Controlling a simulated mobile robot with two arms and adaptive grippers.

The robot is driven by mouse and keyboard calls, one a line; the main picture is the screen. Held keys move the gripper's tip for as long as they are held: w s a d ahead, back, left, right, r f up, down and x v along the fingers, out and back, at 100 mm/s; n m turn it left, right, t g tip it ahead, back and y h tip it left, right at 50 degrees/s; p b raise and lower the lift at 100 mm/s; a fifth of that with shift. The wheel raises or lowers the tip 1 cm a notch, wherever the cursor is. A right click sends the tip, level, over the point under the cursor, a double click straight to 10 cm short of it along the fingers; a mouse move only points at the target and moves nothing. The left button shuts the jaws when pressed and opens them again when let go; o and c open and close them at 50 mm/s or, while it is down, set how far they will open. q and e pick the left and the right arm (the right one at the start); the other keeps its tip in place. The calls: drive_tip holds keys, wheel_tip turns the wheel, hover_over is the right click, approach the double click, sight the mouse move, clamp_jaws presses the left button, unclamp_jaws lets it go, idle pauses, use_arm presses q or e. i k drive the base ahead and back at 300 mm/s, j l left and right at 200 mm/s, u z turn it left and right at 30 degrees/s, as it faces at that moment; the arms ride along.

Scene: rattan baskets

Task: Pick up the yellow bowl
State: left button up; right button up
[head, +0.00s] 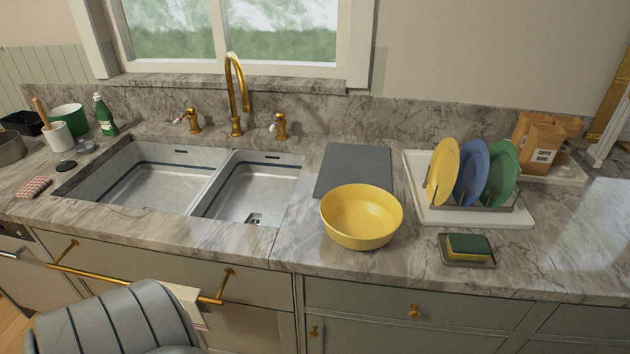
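The yellow bowl (361,218) stands upright on the grey marble counter (345,262), right of the sink and near the counter's front edge. It looks empty. Its back edge overlaps the front part of a dark grey board (354,168) in this view; I cannot tell whether it touches the board. Neither of my grippers is in view. A grey ribbed rounded part, which looks like part of my own body, shows at the bottom left, below the counter's edge.
A double sink (248,190) with a gold faucet (236,95) lies left of the bowl. A white tray (418,211) with a rack of yellow, blue and green plates stands right. A sponge (468,246) lies on a small dish at front right. Bare counter lies in front of the bowl.

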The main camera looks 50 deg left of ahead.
sight(357, 218)
drive_tip(key=u, duration=1.15)
